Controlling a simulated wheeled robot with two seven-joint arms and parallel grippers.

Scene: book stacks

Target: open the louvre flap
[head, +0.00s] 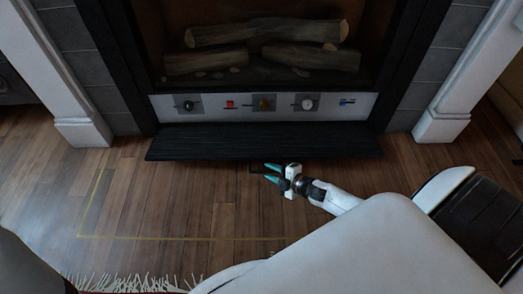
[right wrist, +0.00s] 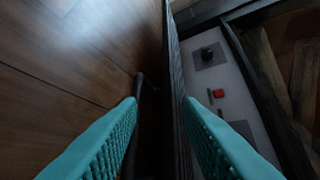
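The louvre flap (head: 230,143) is a wide black ribbed panel below the fireplace's control strip. It slopes out toward me above the wood floor. A dark handle (head: 256,169) shows at its front lower edge, left of my right gripper (head: 272,173). In the right wrist view my right gripper (right wrist: 160,103) has its two teal fingers apart. The handle bar (right wrist: 138,95) lies between them, close to the left finger. The flap's dark ribbed face (right wrist: 176,80) runs near the right finger. I cannot tell whether either finger touches. My left gripper is not in view.
The control strip (head: 330,106) above the flap carries knobs and a red switch (head: 230,104). Logs (head: 265,33) lie in the firebox above. White pillars (head: 82,125) stand at both sides. A fringed rug edge (head: 125,284) lies at lower left.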

